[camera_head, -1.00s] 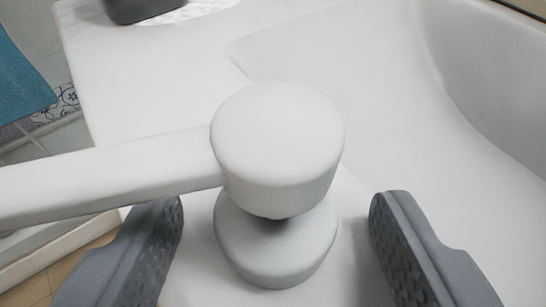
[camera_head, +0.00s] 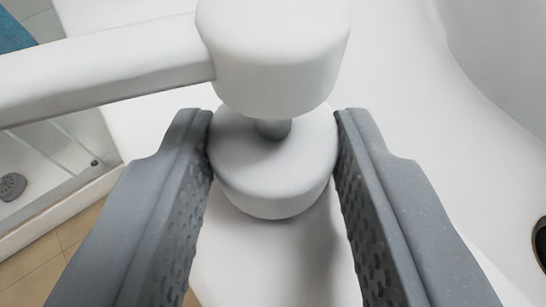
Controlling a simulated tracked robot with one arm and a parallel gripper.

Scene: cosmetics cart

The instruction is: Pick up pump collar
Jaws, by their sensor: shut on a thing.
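The pump collar (camera_head: 272,185) is the white round disc below the pump head, in the middle of the view. My gripper (camera_head: 273,130) is shut on it, one grey textured finger against its left side and one against its right. The white pump head (camera_head: 273,60) stands just above the collar, joined by a short thin stem (camera_head: 273,128). Its long spout (camera_head: 100,65) reaches out to the left. What is under the collar is mostly hidden, with only a white surface showing below it.
A white basin (camera_head: 480,120) curves away on the right, with a dark round opening (camera_head: 540,245) at the right edge. At the lower left are a shower tray with a round grey drain (camera_head: 12,187) and a tan tiled floor (camera_head: 75,235).

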